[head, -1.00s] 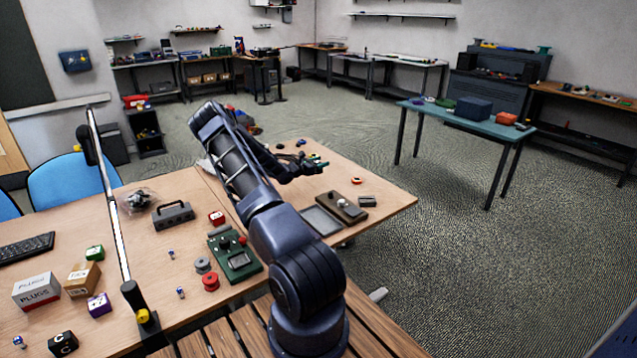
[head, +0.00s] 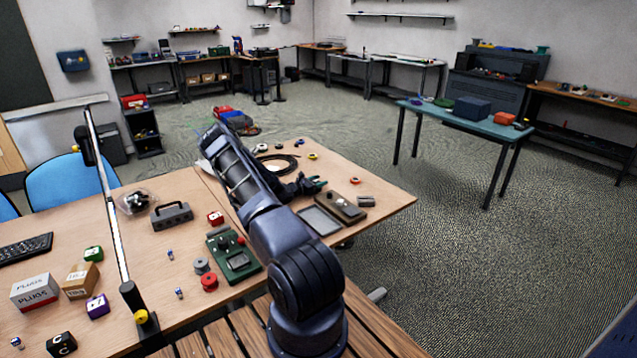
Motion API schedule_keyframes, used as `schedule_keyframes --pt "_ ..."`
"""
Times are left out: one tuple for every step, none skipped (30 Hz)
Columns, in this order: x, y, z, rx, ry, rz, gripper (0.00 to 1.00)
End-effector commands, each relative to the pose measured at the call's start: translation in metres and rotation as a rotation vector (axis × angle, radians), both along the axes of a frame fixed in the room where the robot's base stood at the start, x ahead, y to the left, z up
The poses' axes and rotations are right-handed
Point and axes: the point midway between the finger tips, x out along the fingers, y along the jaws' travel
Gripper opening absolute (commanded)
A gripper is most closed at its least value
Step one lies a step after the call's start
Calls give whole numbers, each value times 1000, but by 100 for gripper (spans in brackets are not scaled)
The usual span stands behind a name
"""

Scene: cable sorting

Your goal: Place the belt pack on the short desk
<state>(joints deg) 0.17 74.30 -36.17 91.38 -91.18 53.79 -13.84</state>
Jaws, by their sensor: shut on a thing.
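My gripper (head: 314,184) is low over the right part of the wooden table (head: 372,180), beside a flat grey tray. It is shut on a small dark thing, mostly hidden by the fingers, with green showing at the tips. The thing is too small to identify surely as the belt pack. I cannot tell which desk is the short desk; a teal-topped desk (head: 427,110) stands across the floor at right.
The teal desk holds a dark blue box (head: 472,107) and a red-orange item (head: 504,118). Open carpet separates the tables.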

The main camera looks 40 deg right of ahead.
Motion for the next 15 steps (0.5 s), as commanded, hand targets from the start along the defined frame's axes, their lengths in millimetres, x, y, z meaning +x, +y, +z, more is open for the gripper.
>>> schedule_keyframes --pt "0 0 0 0 0 0 28" --pt "0 0 0 0 0 0 28" --pt "0 0 0 0 0 0 28" --pt "0 0 0 0 0 0 28" --pt "0 0 -1 0 1 0 28" --pt "0 0 -2 0 1 0 28" --pt "0 0 -3 -1 1 0 28" --pt "0 0 -3 0 0 0 58" --pt "0 0 -2 0 0 0 66" --pt "0 0 -2 0 0 0 72" --pt "0 0 -2 0 1 0 76" --pt "0 0 -2 0 1 0 76" --pt "0 0 -2 0 1 0 76" --pt "0 0 -2 0 1 0 76" --pt "0 0 -2 0 1 0 76"
